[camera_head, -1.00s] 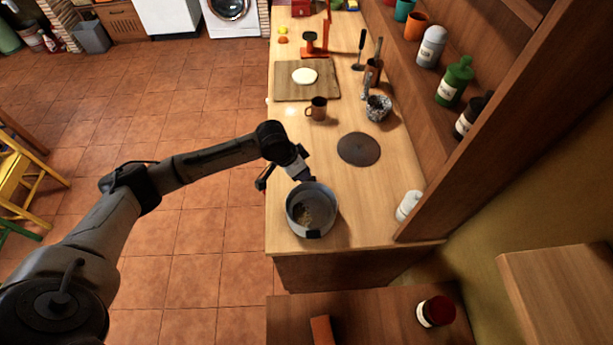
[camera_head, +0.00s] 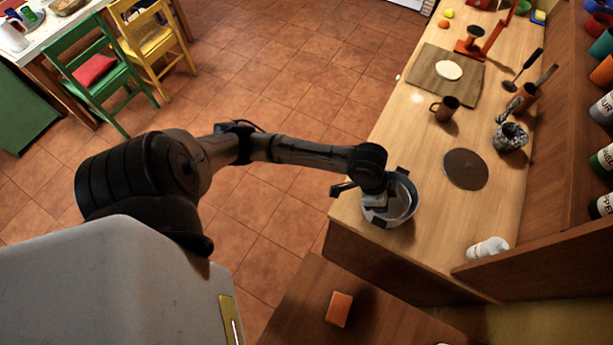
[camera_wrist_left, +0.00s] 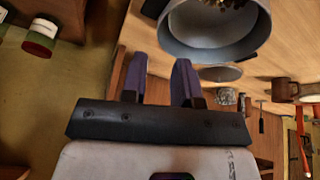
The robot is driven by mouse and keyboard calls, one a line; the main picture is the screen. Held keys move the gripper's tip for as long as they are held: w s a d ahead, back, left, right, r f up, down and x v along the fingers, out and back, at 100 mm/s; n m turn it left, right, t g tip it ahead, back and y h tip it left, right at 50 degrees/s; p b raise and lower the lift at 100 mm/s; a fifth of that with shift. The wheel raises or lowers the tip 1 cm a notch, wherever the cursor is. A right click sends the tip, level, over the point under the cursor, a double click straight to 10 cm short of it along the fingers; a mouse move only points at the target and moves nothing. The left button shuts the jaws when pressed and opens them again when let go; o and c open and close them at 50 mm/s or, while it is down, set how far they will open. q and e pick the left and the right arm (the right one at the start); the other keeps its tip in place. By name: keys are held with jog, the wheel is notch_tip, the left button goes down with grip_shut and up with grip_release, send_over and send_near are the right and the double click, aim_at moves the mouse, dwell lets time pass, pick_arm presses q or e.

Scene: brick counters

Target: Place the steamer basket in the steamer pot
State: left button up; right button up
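A grey round metal vessel (camera_head: 401,212) stands on the counter near its front corner. I cannot tell whether it is the steamer basket or the pot. In the left wrist view the vessel (camera_wrist_left: 212,46) is large at the top, with some brownish-green contents showing inside. My left gripper (camera_wrist_left: 160,64) is open, its two dark fingers apart with nothing seen between them. In the head view the end of my left arm overlaps the vessel's left side and hides part of it. A second steamer piece is not identifiable. My right gripper is not in view.
A dark flat disc (camera_head: 465,169) lies on the counter behind the vessel. Farther back are a brown mug (camera_head: 446,108), a speckled mortar (camera_head: 510,138) and a cutting board (camera_head: 430,78). A white bottle (camera_head: 487,248) lies at the right. An orange block (camera_head: 339,308) is on the lower surface.

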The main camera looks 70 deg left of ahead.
pick_arm(q)
jog(key=s+d+f+n, duration=0.1)
jog(key=s+d+f, duration=0.15)
jog(key=s, duration=0.25)
jog(key=s+d+f, duration=0.1)
jog(key=s+d, duration=0.2)
jog(key=s, duration=0.3)
jog(key=s+a+n+y, duration=0.2)
jog(key=s+a, duration=0.1)
jog(key=s, duration=0.7)
jog(key=shift+s+a+n+y, duration=0.15)
jog(key=shift+s+n+y, duration=0.05)
jog(key=shift+n+y, duration=0.2)
